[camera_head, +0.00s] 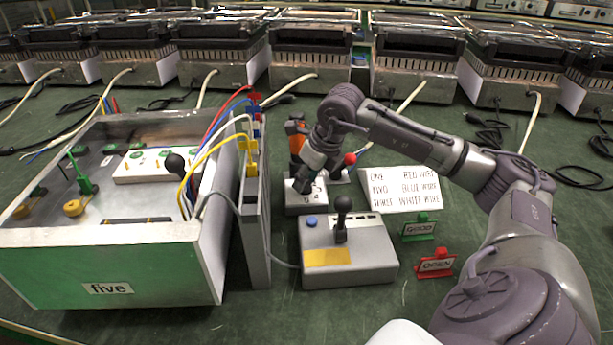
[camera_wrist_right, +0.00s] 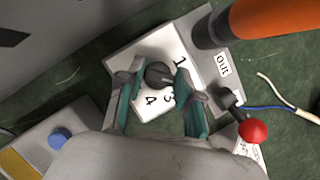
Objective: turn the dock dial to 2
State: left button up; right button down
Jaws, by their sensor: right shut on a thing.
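The dock dial is a dark round knob (camera_wrist_right: 158,75) on a white plate with printed numbers; I can make out 1, 4 and what looks like 3. The 2 is not visible, and I cannot read the pointer's position. The dial's small grey box (camera_head: 306,208) stands behind the joystick box in the head view. My right gripper (camera_wrist_right: 160,80) is shut on the knob, one teal-padded finger on each side. In the head view my right gripper (camera_head: 305,182) reaches down onto the box and hides the knob. My left gripper is not in view.
Next to the dial are a red-ball lever (camera_wrist_right: 252,130), an OUT label (camera_wrist_right: 222,66) and an orange cylinder (camera_wrist_right: 270,22). In front stands a joystick box (camera_head: 348,262). Left is a large open case (camera_head: 110,250) with wires. Right are a note card (camera_head: 405,195) and GOOD and OPEN signs.

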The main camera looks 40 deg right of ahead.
dwell(0.3)
jog(key=c, duration=0.8)
grip_release()
jog(key=shift+o, duration=0.2)
jog(key=shift+r, duration=0.15)
jog(key=v, duration=1.1)
jog(key=shift+s+r, duration=0.15)
jog(key=shift+r, duration=0.25)
